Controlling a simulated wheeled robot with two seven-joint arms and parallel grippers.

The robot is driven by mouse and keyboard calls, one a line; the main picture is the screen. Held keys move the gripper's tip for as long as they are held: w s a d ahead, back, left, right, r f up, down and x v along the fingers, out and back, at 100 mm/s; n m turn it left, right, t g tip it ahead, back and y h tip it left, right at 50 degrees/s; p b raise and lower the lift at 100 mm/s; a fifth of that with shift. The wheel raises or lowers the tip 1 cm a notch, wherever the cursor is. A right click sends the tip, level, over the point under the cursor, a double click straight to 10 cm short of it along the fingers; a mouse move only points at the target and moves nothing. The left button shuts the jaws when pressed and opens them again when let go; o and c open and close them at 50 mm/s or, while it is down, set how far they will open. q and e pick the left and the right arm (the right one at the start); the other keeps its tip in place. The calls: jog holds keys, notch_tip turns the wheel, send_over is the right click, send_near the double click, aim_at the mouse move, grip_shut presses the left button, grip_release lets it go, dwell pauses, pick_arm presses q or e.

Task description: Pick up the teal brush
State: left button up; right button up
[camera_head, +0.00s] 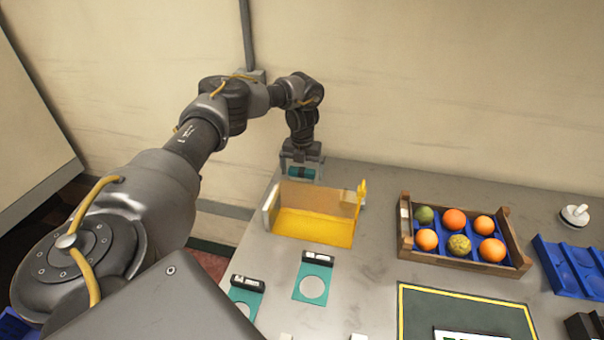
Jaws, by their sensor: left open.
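A teal piece that looks like the brush (302,173) shows at the far left edge of the table, behind the yellow tray. It is small and partly hidden by my gripper. My left gripper (301,172) points down right over it, with a finger on each side. The gripper is open; whether the fingers touch the teal piece cannot be told. My right gripper is not in view.
A yellow tray (312,228) stands just in front of the left gripper. A wooden crate (404,228) holds several fruits. Teal plates (301,267) with black labelled blocks lie nearer. A blue tray (552,262), a white knobbed disc (575,215) and a yellow-bordered dark mat (415,300) are at right.

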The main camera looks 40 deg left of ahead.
pick_arm(q)
jog(key=shift+f, duration=0.3)
jog(key=shift+s+r, duration=0.1)
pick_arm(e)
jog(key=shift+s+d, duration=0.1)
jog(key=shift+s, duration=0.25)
pick_arm(q)
jog(key=shift+c, duration=0.4)
jog(key=c, duration=0.9)
jog(key=shift+o, duration=0.2)
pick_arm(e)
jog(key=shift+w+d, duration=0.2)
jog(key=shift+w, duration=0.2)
